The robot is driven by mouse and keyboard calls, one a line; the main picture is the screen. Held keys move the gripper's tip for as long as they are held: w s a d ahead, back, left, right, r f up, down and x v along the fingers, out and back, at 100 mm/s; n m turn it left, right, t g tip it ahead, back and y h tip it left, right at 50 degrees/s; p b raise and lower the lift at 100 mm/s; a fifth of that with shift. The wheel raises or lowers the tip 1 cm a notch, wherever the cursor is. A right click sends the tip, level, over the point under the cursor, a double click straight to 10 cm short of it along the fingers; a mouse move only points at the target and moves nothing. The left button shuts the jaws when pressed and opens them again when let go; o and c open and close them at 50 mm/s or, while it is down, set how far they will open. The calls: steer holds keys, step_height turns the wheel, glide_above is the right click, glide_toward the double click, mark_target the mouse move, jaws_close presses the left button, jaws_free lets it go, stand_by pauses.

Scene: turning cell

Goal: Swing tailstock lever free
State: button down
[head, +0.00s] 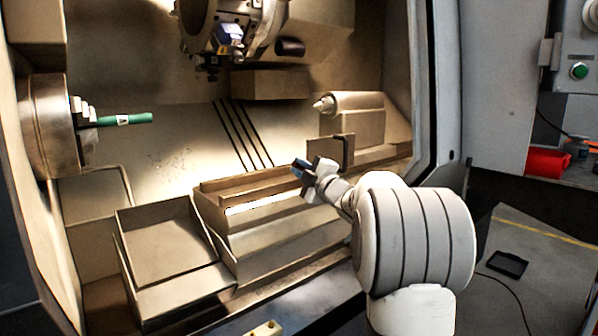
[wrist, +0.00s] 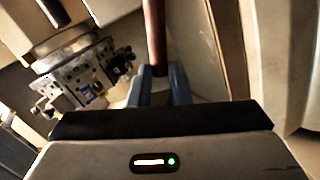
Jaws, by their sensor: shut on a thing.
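The tailstock (head: 352,116), with its pointed centre facing left, sits at the right inside the lathe. My gripper (head: 299,167) is in front of it and lower left, over the machine bed. In the wrist view my gripper's blue fingers (wrist: 161,87) are shut on a reddish-brown rod, which I take for the tailstock lever (wrist: 155,35). The rod runs up out of the picture from between the fingers; its far end is out of view. In the head view I cannot make out the rod at my gripper.
A chuck (head: 47,127) at the left holds a green bar (head: 125,119). The tool turret (head: 228,35) hangs at the top and also shows in the wrist view (wrist: 85,80). The door frame (head: 436,80) bounds the opening at the right. Open trays (head: 170,245) lie at lower left.

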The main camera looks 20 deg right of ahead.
steer(key=shift+a, duration=0.25)
steer(key=c, duration=1.5)
jaws_free()
steer(key=shift+w+a, duration=0.1)
steer(key=shift+w, duration=0.1)
steer(key=shift+c, duration=0.2)
steer(key=shift+o, duration=1)
steer(key=shift+s, duration=0.1)
steer(key=shift+s+d, duration=0.2)
steer(key=shift+d, duration=0.05)
steer(key=p+v, duration=0.1)
steer(key=v, duration=0.6)
steer(key=shift+s, duration=0.15)
steer(key=shift+d+f, duration=0.1)
